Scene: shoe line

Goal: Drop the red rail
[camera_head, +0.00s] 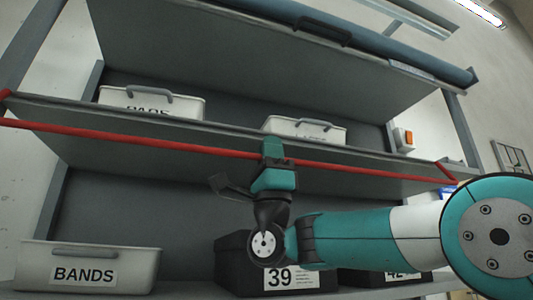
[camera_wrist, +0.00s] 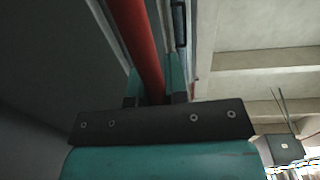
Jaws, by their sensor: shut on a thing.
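The red rail (camera_head: 370,169) runs across the front of the middle shelf in the head view, from the far left to the right, where it meets a red arm at the shelf's end. My gripper (camera_head: 272,150) is raised to the rail near its middle and shut on it. In the wrist view the red rail (camera_wrist: 136,40) passes between the fingers of my gripper (camera_wrist: 155,85). The rail stands slightly in front of the shelf edge. The exact finger contact is partly hidden by the gripper body.
Two white bins stand on the middle shelf, a left bin (camera_head: 188,106) and a right bin (camera_head: 335,134). Below are a white BANDS bin (camera_head: 140,262), a dark box marked 39 (camera_head: 230,268) and another dark box (camera_head: 400,281). An orange switch (camera_head: 407,139) is at the right.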

